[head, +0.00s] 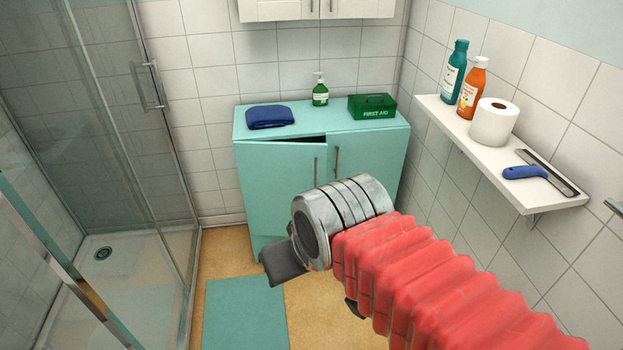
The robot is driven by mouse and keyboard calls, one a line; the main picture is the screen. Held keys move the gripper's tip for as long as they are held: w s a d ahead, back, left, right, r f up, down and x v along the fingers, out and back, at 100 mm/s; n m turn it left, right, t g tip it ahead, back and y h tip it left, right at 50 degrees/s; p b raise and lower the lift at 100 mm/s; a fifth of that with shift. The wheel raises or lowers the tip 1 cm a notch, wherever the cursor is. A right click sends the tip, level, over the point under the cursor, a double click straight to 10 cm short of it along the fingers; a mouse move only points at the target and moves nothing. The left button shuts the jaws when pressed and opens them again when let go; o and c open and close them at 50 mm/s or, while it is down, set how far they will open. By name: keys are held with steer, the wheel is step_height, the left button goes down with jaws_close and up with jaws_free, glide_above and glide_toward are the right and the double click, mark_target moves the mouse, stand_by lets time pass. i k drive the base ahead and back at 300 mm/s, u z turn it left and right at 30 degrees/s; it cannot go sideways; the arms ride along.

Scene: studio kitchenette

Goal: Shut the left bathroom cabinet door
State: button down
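The teal cabinet (330,123) stands against the back wall. Its left door (275,180) is slightly ajar, with a dark gap showing along its top edge. The left door's upright handle (316,172) is near its right edge. The right door (350,165) looks shut. My gripper (284,264) is in front of the cabinet in the picture, covering the lower part of the doors. One dark finger shows, pointing lower left. The other finger is not clearly visible, and I cannot tell whether the gripper touches the door.
A folded blue towel (270,117), a green soap bottle (320,90) and a green first aid box (372,106) sit on the cabinet top. A white shelf (460,128) juts from the right wall. A glass shower (110,130) is at left. A teal mat (245,315) lies on the floor.

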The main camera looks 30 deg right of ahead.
mark_target(271, 174)
steer(key=z, duration=0.05)
steer(key=i, duration=1.15)
